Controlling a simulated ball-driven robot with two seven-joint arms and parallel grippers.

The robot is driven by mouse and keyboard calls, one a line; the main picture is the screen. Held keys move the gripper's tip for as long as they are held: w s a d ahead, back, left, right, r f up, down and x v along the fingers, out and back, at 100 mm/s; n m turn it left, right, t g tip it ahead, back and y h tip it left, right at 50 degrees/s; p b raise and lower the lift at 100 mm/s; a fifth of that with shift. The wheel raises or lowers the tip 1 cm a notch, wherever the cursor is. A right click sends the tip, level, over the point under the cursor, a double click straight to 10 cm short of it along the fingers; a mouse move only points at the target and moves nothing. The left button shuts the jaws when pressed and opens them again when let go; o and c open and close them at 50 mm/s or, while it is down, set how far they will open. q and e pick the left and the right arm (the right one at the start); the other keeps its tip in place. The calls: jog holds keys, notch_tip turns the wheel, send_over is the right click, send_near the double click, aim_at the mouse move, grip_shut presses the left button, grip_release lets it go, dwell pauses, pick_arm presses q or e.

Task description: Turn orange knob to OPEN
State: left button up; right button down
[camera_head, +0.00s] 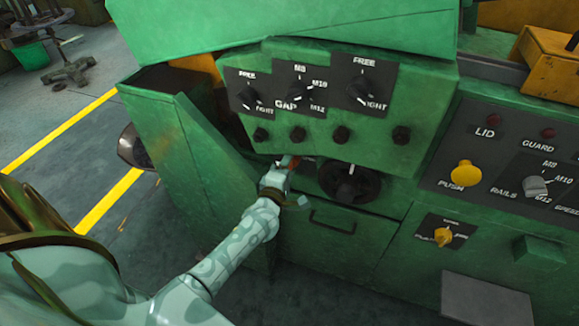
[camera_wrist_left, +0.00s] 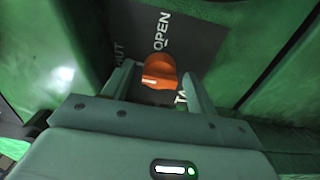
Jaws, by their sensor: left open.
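The orange knob (camera_wrist_left: 160,70) sits on a dark plate in the left wrist view, with a white mark on its lower left side. The word OPEN is printed above it, a partly cut label ending in HUT lies to the left, and another label at lower right is partly hidden by a finger. My left gripper (camera_wrist_left: 157,82) is open, with one finger on each side of the knob; I cannot tell if they touch it. In the head view, my left gripper (camera_head: 285,168) is at the recess under the green control box, where the knob is mostly hidden. My right gripper is out of view.
A green panel (camera_head: 195,150) stands to the left. A drawer handle (camera_head: 332,221) is below. Open floor lies at far left.

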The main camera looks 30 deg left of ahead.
pick_arm(q)
jog(key=c, duration=1)
